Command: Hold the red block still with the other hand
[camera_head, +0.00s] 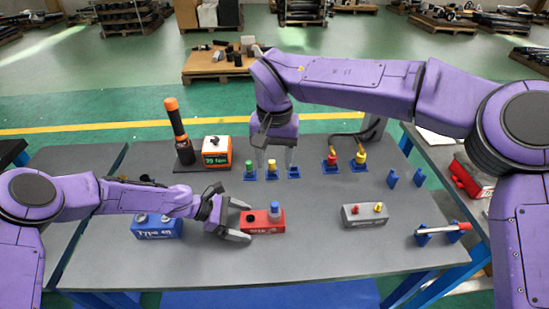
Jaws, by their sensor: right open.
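The red block (262,228) sits on the grey table, with a blue-topped peg (274,209) standing in its right part and a dark hole at its left. My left gripper (248,221) is at the block's left end, one finger along its far side and one along its near side. It looks shut on the block, though finger contact is hard to see. My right gripper (276,160) points down, open, above the row of small blue stands at the back. A green-topped piece (249,169) and a yellow-topped piece (271,169) stand near its fingers.
A blue block (157,229) lies under my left forearm. A grey block (364,215) with red and yellow pegs stands right. Red- and yellow-topped pieces (360,159) stand behind. A torch-like tool (178,131) and orange display box (216,151) stand back left. The front table is clear.

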